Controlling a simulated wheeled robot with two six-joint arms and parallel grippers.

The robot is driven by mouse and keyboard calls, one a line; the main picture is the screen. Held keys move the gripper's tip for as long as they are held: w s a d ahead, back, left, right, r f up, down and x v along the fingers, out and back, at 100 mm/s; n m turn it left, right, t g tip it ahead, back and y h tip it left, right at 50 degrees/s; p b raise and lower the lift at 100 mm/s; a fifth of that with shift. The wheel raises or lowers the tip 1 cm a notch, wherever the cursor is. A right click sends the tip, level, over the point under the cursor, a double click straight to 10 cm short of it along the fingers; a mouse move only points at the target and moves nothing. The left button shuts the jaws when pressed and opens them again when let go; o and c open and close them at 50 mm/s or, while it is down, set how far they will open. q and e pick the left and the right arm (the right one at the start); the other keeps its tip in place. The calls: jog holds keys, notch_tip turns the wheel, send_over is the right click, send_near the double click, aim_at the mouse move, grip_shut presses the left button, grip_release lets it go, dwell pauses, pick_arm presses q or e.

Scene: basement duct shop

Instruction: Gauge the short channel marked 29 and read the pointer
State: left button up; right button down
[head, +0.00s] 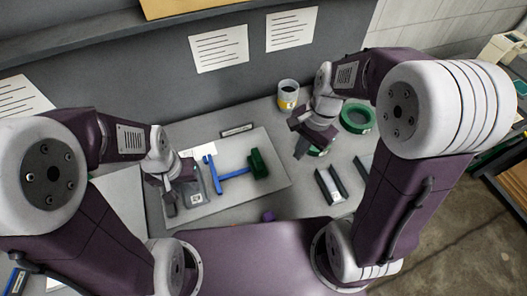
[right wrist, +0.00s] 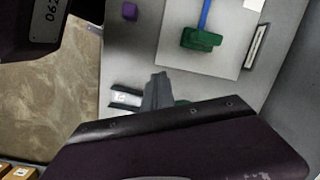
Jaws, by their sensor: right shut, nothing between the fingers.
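A short grey channel (head: 330,185) lies on the bench right of centre; part of a pale channel (right wrist: 125,96) shows beside my fingers in the right wrist view. A second, dark channel (head: 363,166) lies to its right, partly behind my arm. No number 29 is readable. A blue T-shaped piece (head: 232,175) and a green block (head: 259,163) are on the pale board; the block also shows in the right wrist view (right wrist: 202,39). No pointer reading is legible. My right gripper (head: 299,154) is shut and empty above the bench. My left gripper (head: 172,205) is over the board's left side; its jaw gap is unclear.
A grey piece with a white label (head: 195,199) lies beside my left gripper. The pale board (head: 275,185) has bare room at right. A green ring (head: 356,117) and a yellow-banded cup (head: 288,95) stand at the back. A purple cube (head: 268,216) sits near the front edge.

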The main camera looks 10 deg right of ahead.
aim_at(257, 162)
jog(key=w+a+m+y, duration=0.2)
jog(key=w+m, duration=0.3)
jog(key=w, duration=0.5)
jog(key=shift+g, duration=0.5)
jog(key=x, duration=0.7)
jog(key=d+p+x, duration=0.1)
jog(key=x, duration=0.3)
jog(key=shift+w+f, duration=0.1)
jog(key=shift+f, duration=0.2)
jog(key=shift+s+a+r+p, duration=0.1)
jog(key=shift+s+a+p, duration=0.1)
jog(key=shift+a, duration=0.65)
jog(key=shift+s+a+p, duration=0.2)
jog(key=shift+a, duration=0.65)
jog(key=s+a+p, duration=0.2)
jog(key=a, duration=0.8)
jog(key=shift+s, duration=0.35)
